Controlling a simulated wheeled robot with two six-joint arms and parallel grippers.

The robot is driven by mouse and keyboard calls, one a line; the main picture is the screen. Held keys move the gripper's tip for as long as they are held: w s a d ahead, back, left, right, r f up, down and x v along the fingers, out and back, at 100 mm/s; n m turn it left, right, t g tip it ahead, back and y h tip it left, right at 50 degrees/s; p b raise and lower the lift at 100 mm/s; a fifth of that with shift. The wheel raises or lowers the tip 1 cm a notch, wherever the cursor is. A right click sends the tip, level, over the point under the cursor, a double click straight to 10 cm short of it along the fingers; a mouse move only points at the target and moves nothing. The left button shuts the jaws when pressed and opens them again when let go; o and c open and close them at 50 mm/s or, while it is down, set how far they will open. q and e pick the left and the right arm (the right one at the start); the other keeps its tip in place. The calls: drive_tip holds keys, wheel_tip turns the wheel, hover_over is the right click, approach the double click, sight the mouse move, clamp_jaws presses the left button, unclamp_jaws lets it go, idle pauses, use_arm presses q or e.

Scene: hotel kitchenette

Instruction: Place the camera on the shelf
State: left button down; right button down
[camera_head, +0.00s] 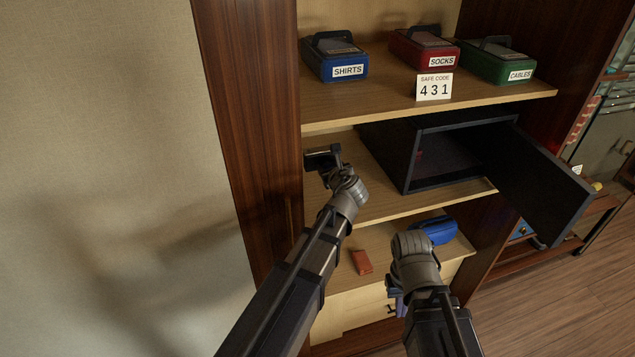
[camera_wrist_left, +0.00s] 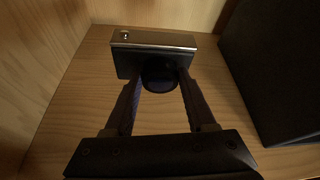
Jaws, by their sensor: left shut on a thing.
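The camera (camera_wrist_left: 153,42) is a small dark body with a silver top and a round lens, seen in the left wrist view between my left fingertips. In the head view the camera (camera_head: 318,158) is at the left end of the middle shelf (camera_head: 385,203). My left gripper (camera_head: 333,168) is shut on it; the fingers also show in the left wrist view (camera_wrist_left: 158,82). I cannot tell whether the camera touches the shelf board. My right gripper (camera_head: 397,295) is low, in front of the lower shelf; its fingers are mostly hidden behind its wrist.
An open dark safe (camera_head: 440,155) stands right of the camera, its door (camera_head: 545,185) swung out to the right. Blue (camera_head: 335,60), red (camera_head: 422,48) and green (camera_head: 497,62) boxes sit on the top shelf. A red item (camera_head: 361,262) and blue case (camera_head: 436,231) lie below.

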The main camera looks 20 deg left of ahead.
use_arm(q)
drive_tip(key=shift+a+f+b, duration=0.1)
drive_tip(key=shift+f+b, duration=4.3)
drive_tip(key=shift+f, duration=0.35)
drive_tip(key=shift+f, duration=0.1)
drive_tip(key=shift+f, duration=0.15)
drive_tip(key=shift+c, duration=1.1)
unclamp_jaws()
drive_tip(key=shift+r, duration=0.3)
drive_tip(key=p+v, duration=0.4)
drive_tip(key=v, duration=0.6)
drive_tip(key=shift+s+r, duration=0.1)
drive_tip(key=shift+s, duration=0.05)
drive_tip(key=shift+v, duration=0.85)
